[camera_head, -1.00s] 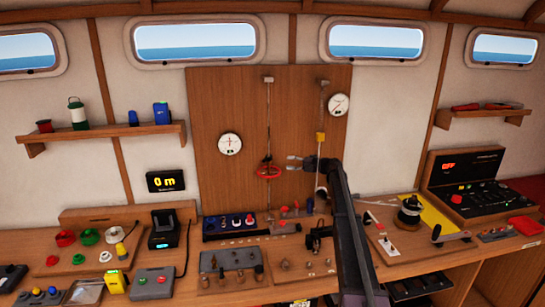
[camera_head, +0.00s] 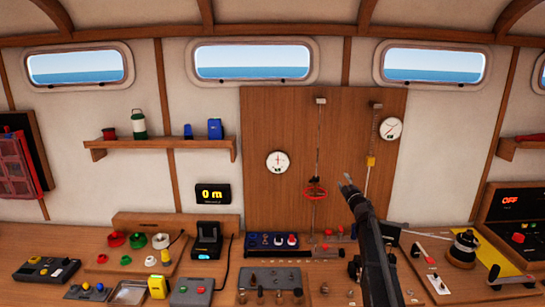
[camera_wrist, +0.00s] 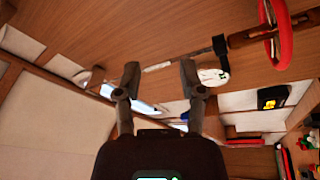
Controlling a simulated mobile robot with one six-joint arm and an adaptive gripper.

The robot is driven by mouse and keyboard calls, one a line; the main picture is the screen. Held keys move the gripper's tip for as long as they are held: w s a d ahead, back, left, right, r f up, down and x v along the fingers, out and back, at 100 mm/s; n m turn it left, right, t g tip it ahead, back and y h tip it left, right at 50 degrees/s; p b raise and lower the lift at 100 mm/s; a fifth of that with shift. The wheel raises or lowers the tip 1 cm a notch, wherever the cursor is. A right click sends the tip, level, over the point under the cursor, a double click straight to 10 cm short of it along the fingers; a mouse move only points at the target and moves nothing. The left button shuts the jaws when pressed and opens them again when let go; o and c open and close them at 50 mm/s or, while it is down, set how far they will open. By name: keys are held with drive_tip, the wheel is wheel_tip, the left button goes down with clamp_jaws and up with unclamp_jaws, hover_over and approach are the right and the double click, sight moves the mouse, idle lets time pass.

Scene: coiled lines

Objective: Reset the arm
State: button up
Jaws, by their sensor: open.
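My gripper (camera_head: 347,183) is raised in front of the wooden back panel (camera_head: 262,115) in the head view, with my dark arm rising from the lower right. In the wrist view my gripper (camera_wrist: 160,82) has its two fingers apart with nothing held between them. The red ring (camera_head: 315,193) hangs on a line at the panel, left of my gripper and apart from it. The ring (camera_wrist: 276,32) also shows at the upper right of the wrist view.
The workbench (camera_head: 55,236) below is crowded with control boxes and knobs. A winch (camera_head: 463,248) stands on the right. A yellow block (camera_head: 370,161) hangs on a second line near my arm. A shelf (camera_head: 160,144) holds a lantern and small items. Space before the upper wall is clear.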

drive_tip(key=s+f+m+g+h, duration=0.45)
drive_tip(key=s+f+m, duration=0.2)
drive_tip(key=s, duration=0.35)
drive_tip(key=s+f+m+g+h, duration=0.45)
drive_tip(key=s+f+m, duration=0.2)
drive_tip(key=s, duration=0.45)
drive_tip(key=s+a+f+g+y, duration=0.1)
drive_tip(key=s+a+f+g, duration=0.2)
drive_tip(key=s, duration=0.6)
drive_tip(key=s+a+f+m+g+y, duration=0.1)
drive_tip(key=s+a+f+g+y, duration=0.1)
drive_tip(key=s, duration=0.8)
drive_tip(key=s+a+f+g+y, duration=0.2)
drive_tip(key=s+a+f+g, duration=0.2)
drive_tip(key=s, duration=0.5)
drive_tip(key=a+g, duration=0.2)
drive_tip(key=a, duration=0.1)
drive_tip(key=shift+s+f+m, duration=0.3)
drive_tip(key=shift+f, duration=0.05)
